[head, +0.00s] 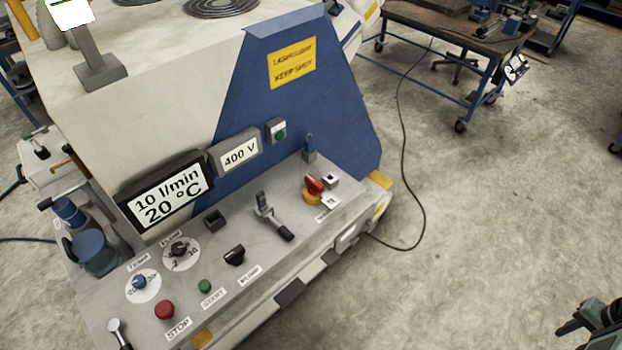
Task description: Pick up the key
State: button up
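I cannot clearly make out a key. A small blue upright piece (309,143) stands in a grey base at the back right of the control panel and may be the key, but it is too small to be sure. What seems to be my gripper (580,322) shows dark at the bottom right corner, cut off by the frame edge. It is far to the right of the panel, over the floor, and touches nothing visible. Whether its fingers are open or shut is unclear.
The control panel (225,284) carries a red-and-yellow switch (314,188), a lever (270,216), a red stop button (164,310) and dials. A black cable (405,160) runs over the floor right of the machine. Open floor lies there; a wheeled workbench (450,40) stands behind.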

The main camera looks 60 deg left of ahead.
aim_at(260, 197)
jog(key=u, duration=0.05)
jog(key=i, duration=1.2)
jog(key=u, duration=5.05)
jog(key=i, duration=1)
jog(key=z, duration=0.1)
